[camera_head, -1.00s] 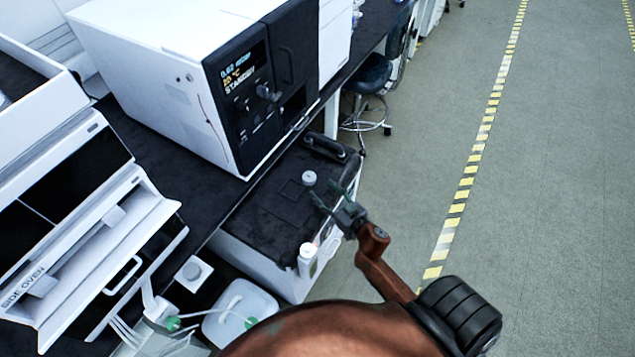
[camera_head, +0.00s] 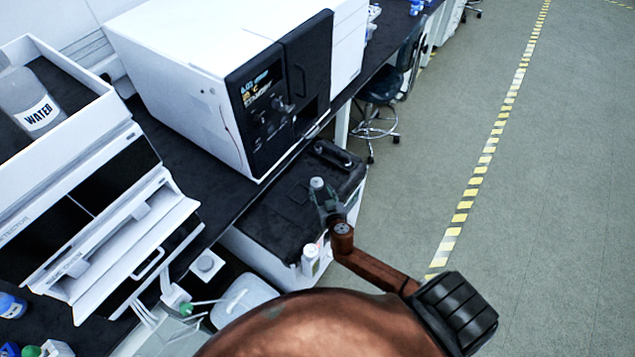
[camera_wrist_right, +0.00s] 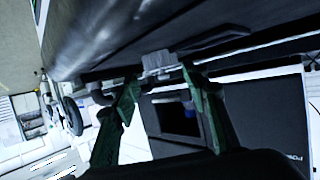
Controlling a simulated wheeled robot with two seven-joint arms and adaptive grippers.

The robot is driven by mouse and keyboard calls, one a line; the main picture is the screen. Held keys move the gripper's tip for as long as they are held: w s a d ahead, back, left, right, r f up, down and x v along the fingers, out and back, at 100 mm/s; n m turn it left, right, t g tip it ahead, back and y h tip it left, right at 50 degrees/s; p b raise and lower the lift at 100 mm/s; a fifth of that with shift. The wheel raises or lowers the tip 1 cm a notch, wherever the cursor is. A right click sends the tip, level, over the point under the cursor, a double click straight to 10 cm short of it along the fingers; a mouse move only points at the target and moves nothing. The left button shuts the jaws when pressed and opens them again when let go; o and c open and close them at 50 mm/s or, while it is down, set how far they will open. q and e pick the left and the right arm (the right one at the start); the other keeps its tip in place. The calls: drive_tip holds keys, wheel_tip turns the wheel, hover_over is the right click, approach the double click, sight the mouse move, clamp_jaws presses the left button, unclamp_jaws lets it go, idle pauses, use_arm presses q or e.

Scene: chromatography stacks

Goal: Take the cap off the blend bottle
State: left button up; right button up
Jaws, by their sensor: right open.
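A small round white top (camera_head: 317,183), which looks like a cap, shows over the black-topped unit beside the bench. I cannot tell whether it is on a bottle, and no blend label is readable. My right gripper (camera_head: 322,192) is right at it, with the fingers close beside the white top. In the right wrist view my right gripper (camera_wrist_right: 160,80) has its two green fingers apart. A pale grey piece (camera_wrist_right: 158,62) shows between their tips; I cannot tell if they touch it. My left gripper is not in view.
A white bottle (camera_head: 310,260) stands near the front edge of the black-topped unit (camera_head: 265,215). A white instrument (camera_head: 190,80) with a dark front stands behind on the bench. A WATER bottle (camera_head: 40,110) sits in a tray at left. Open floor (camera_head: 540,200) lies at right.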

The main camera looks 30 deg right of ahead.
sight(317, 183)
drive_tip(key=x, duration=0.4)
drive_tip(key=shift+w+r, duration=0.2)
drive_tip(key=shift+w, duration=0.2)
drive_tip(key=shift+w+d+f, duration=0.15)
drive_tip(key=shift+w+f, duration=0.1)
drive_tip(key=shift+w, duration=0.15)
drive_tip(key=shift+c, duration=0.6)
drive_tip(key=c, duration=0.5)
drive_tip(key=shift+r, duration=0.1)
drive_tip(key=shift+c, duration=0.2)
